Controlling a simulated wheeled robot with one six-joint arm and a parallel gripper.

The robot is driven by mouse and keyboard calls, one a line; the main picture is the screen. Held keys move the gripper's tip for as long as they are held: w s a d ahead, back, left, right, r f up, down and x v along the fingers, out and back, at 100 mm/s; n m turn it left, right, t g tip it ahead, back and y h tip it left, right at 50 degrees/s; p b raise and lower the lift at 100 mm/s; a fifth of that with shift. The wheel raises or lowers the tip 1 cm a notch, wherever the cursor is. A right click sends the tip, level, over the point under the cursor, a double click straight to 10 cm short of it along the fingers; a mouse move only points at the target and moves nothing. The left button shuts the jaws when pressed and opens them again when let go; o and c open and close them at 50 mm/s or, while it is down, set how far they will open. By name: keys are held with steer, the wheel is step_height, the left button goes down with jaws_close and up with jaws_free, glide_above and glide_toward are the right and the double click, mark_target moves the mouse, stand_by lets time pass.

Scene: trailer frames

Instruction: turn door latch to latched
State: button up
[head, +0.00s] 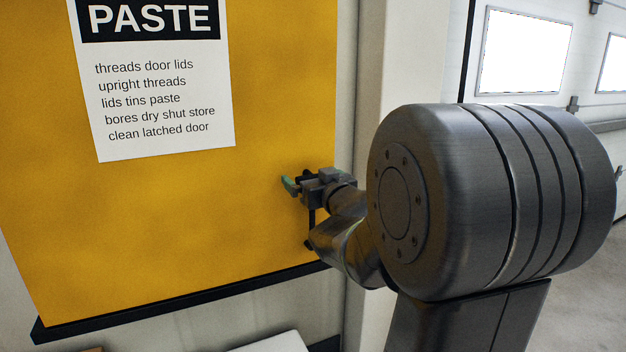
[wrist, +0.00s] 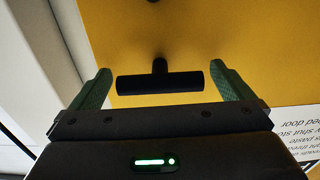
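The yellow door (head: 230,215) fills the left of the head view and the upper right of the wrist view (wrist: 255,55). A black T-shaped latch handle (wrist: 135,84) stands out from it on a short stem in the wrist view. Its bar lies crosswise between my two green fingers, with a gap at each end. My gripper (wrist: 160,70) is open around the handle. In the head view, my gripper (head: 290,185) is at the door's right side and hides most or all of the latch. I cannot tell there whether the latch is latched.
A white sheet headed PASTE (head: 165,110) is on the door and shows upside down in the wrist view (wrist: 300,135). A pale frame (head: 395,60) runs along the door's right. A black ledge (head: 180,300) lies below. Another dark fitting (wrist: 152,2) touches the wrist view's top edge.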

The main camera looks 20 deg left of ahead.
steer(key=v, duration=1.4)
steer(key=shift+a, duration=0.1)
steer(key=x, duration=1.4)
steer(key=shift+d, duration=0.2)
